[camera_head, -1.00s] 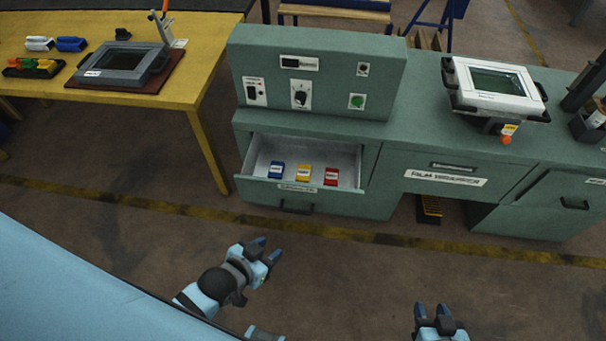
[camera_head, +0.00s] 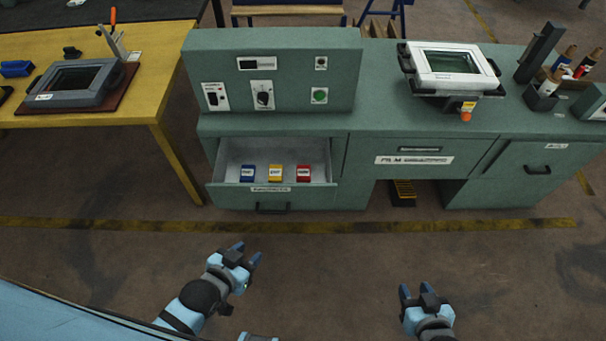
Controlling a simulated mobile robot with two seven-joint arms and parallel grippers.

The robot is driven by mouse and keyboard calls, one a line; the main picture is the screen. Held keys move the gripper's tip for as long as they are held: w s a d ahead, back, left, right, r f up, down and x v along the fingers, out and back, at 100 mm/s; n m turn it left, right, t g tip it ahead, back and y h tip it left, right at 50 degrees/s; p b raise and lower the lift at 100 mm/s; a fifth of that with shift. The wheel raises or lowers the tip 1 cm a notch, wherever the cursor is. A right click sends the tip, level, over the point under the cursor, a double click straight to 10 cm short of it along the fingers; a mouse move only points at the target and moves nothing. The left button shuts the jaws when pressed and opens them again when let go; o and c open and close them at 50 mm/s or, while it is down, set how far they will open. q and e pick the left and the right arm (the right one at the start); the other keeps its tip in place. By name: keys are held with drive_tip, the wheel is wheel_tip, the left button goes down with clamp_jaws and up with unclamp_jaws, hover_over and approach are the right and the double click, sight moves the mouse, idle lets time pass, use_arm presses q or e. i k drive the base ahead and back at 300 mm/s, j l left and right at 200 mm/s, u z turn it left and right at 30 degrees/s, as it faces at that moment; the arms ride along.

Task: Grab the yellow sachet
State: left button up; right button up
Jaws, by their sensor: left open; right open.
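The yellow sachet (camera_head: 275,173) lies in the open drawer (camera_head: 230,158) of the green cabinet. It sits between a blue sachet (camera_head: 247,173) on its left and a red sachet (camera_head: 304,173) on its right, with small gaps between them. My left gripper (camera_head: 247,252) is open and empty, in front of the drawer and nearer to me, apart from it. My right gripper (camera_head: 418,290) is open and empty, further right and nearer to me, in front of the cabinet. Both grippers are well away from the sachets.
A control box (camera_head: 275,70) with a knob and buttons stands on the cabinet above the drawer. A white-framed screen (camera_head: 450,66) is on the worktop to the right. A yellow table (camera_head: 150,90) stands at the left. The floor before the cabinet is clear.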

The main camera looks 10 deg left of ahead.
sight(275, 172)
drive_tip(key=i+j+u, duration=0.35)
drive_tip(key=u, duration=0.15)
drive_tip(key=i+j+u, duration=0.15)
drive_tip(key=i+u, duration=0.3)
